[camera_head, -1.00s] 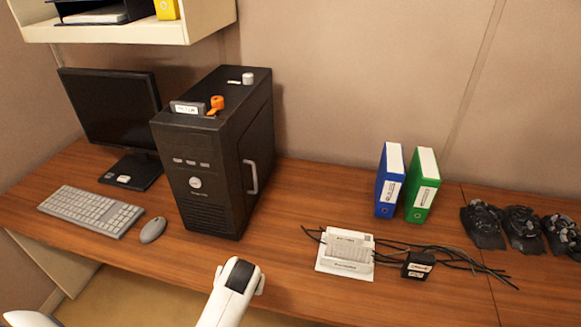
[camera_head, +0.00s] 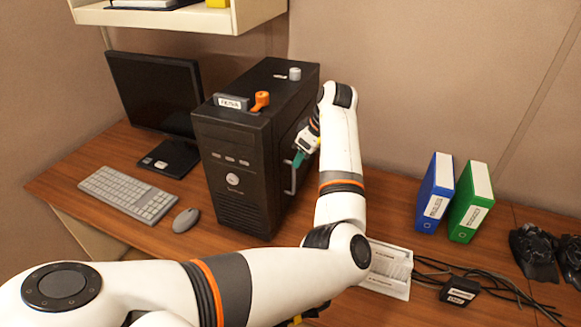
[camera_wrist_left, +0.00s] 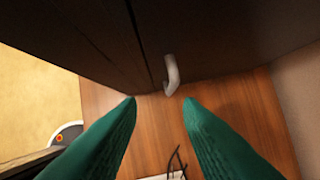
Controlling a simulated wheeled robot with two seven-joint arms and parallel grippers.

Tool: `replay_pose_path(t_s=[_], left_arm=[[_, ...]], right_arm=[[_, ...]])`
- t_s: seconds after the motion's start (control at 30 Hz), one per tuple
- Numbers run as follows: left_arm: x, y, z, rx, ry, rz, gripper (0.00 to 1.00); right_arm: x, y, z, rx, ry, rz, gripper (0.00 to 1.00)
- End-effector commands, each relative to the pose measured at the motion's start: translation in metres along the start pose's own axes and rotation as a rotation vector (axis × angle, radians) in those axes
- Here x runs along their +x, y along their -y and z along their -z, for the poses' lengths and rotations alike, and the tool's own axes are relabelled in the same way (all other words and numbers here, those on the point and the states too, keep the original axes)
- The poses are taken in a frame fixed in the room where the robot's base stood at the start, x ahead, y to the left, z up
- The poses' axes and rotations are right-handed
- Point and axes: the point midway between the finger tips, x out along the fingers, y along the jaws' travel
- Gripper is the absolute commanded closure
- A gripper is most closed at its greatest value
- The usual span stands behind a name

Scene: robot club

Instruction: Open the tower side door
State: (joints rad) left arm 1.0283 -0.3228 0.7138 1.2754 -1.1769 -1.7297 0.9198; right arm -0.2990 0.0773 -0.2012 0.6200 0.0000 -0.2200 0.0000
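The black computer tower (camera_head: 235,165) stands upright on the desk, its side door (camera_head: 288,140) facing right and looking closed. A light grey bar handle (camera_head: 291,178) is on that door. My left gripper (camera_head: 297,160) is beside the door at the handle's upper part. In the left wrist view its two green fingers (camera_wrist_left: 160,102) are apart, with the handle (camera_wrist_left: 172,75) just beyond the tips and nothing between them. An orange knob (camera_head: 260,100) and a labelled plate (camera_head: 232,103) are on top of the tower. My right gripper is not in view.
A monitor (camera_head: 155,95), keyboard (camera_head: 128,194) and mouse (camera_head: 186,220) are left of the tower. A white board (camera_head: 390,270), cables and a black box (camera_head: 460,290) lie right of my arm. Blue (camera_head: 436,192) and green (camera_head: 471,202) binders stand behind them.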

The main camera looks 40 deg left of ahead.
Motion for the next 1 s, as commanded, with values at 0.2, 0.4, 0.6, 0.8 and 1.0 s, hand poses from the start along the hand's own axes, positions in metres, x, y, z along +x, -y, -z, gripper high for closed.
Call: replay_pose_path(t_s=[0.2, 0.4, 0.6, 0.8, 1.0], left_arm=[[-0.022, 0.012, 0.005, -0.025, -0.011, -0.004, 0.67], [0.004, 0.011, 0.004, -0.024, -0.01, -0.007, 0.67], [0.045, 0.011, 0.004, -0.024, -0.01, -0.007, 0.67], [0.078, 0.011, 0.004, -0.023, -0.009, -0.005, 0.67], [0.094, 0.012, 0.005, -0.024, -0.009, -0.002, 0.67]], right_arm=[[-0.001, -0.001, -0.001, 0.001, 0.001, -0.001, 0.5], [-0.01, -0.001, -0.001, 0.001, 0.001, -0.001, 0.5], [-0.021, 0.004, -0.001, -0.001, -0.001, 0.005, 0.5], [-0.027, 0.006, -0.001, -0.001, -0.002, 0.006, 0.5], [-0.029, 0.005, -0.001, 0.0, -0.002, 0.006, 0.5]])
